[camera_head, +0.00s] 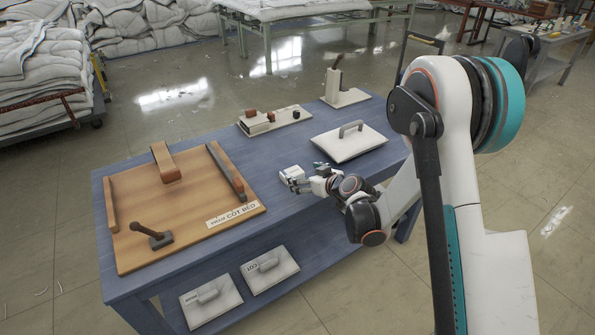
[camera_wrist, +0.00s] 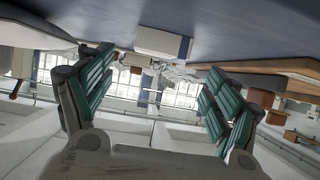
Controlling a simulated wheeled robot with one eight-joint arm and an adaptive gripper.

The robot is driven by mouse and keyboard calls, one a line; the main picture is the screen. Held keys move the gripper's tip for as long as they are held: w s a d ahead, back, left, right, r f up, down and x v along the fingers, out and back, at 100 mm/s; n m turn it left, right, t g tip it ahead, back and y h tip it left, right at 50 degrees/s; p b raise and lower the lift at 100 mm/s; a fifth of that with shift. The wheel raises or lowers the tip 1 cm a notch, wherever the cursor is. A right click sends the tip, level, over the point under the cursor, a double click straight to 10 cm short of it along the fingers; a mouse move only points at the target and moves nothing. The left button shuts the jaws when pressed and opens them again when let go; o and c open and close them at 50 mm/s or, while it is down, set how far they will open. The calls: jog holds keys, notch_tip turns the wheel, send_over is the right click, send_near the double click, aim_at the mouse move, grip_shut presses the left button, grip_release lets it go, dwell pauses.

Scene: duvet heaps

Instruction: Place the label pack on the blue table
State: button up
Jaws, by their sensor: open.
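A small white block-like pack (camera_head: 291,173), which looks like the label pack, sits on the blue table (camera_head: 258,184) between the wooden board and the grey-white plate. In the wrist view, which looks upside down, the white pack (camera_wrist: 163,43) with a dark blue end rests on the blue surface beyond my fingers. My gripper (camera_head: 302,184) is low beside the pack on its near right side. In the wrist view my gripper (camera_wrist: 160,66) has its green-padded fingers spread wide with nothing between them. The pack lies ahead of the fingertips and appears apart from them.
A wooden board (camera_head: 215,226) with a clamp and bars fills the table's left. A handled plate (camera_head: 345,146), a tray of small blocks (camera_head: 274,121) and an upright stand (camera_head: 343,97) are at the back and right. Two handled plates (camera_head: 268,269) lie on the lower shelf.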

jog(key=p+v, duration=0.1)
jog(key=v, duration=0.4)
jog(key=shift+s+d+r, duration=0.15)
jog(key=shift+s, duration=0.1)
jog(key=s+d+r+m+g+h, duration=0.1)
jog(key=s+d+r+m+h, duration=0.1)
jog(key=s+d+r, duration=0.35)
jog(key=s+d+r+m+g+h, duration=0.1)
jog(key=s+d+r, duration=0.1)
jog(key=s+r, duration=0.7)
jog(key=s+d+r+m+h, duration=0.1)
jog(key=s+d, duration=0.2)
jog(key=s, duration=0.3)
jog(key=s+d+r+m+g+h, duration=0.1)
jog(key=s+d+r+h, duration=0.1)
jog(key=s, duration=0.5)
jog(key=s+d+r+m+h, duration=0.1)
jog(key=s+d+r+m, duration=0.1)
jog(key=s, duration=0.5)
jog(key=shift+d+h, duration=0.3)
jog(key=shift+d, duration=0.6)
